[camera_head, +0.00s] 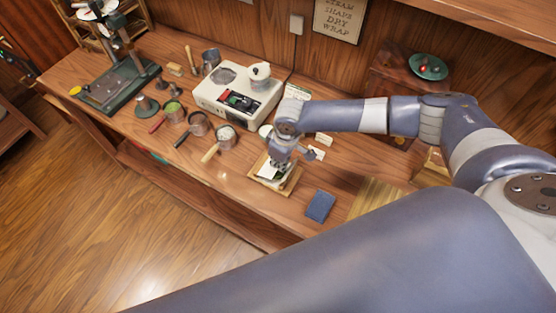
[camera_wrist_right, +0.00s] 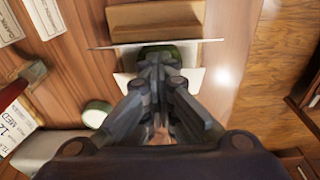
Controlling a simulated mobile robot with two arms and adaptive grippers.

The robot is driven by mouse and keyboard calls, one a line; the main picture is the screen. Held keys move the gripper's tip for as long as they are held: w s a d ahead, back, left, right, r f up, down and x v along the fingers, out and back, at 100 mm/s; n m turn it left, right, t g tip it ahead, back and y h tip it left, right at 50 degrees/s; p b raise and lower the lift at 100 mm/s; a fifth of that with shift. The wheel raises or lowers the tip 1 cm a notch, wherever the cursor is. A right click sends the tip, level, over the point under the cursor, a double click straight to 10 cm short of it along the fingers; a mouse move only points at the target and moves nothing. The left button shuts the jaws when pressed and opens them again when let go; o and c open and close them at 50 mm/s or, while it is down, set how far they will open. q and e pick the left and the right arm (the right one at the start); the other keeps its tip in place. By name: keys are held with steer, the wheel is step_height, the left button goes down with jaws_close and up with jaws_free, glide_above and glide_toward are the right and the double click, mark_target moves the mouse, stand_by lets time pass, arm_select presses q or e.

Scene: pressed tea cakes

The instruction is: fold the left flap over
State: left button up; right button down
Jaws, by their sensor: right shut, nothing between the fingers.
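A sheet of white wrapping paper (camera_head: 265,171) lies on a small wooden board (camera_head: 286,190) near the table's front edge. In the right wrist view the white paper (camera_wrist_right: 194,79) lies under my fingers. A dark green tea cake (camera_wrist_right: 168,54) shows on it, partly hidden by the fingers. One flap (camera_wrist_right: 105,48) stands up nearly edge-on just past the fingertips. My right gripper (camera_head: 279,166) is shut and empty, pointing down over the paper and cake; it also shows in the right wrist view (camera_wrist_right: 160,68). Touching or apart, I cannot tell. My left gripper is out of view.
A white machine (camera_head: 210,101) stands behind on the left. Several handled pans, one with pale contents (camera_head: 226,133), stand left of the board. A dark blue packet (camera_head: 320,205) and a slatted mat (camera_head: 374,198) lie to its right. Small labelled cards (camera_head: 323,139) lie behind.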

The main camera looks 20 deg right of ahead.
steer(key=shift+f+t+y, duration=0.15)
steer(key=shift+t+y, duration=0.25)
steer(key=shift+w, duration=0.1)
steer(key=c, duration=1.1)
jaws_free()
steer(key=o, duration=1.1)
steer(key=shift+w+a+f, duration=0.1)
steer(key=shift+a+f, duration=0.05)
steer(key=shift+s+d, duration=0.2)
steer(key=v, duration=1.2)
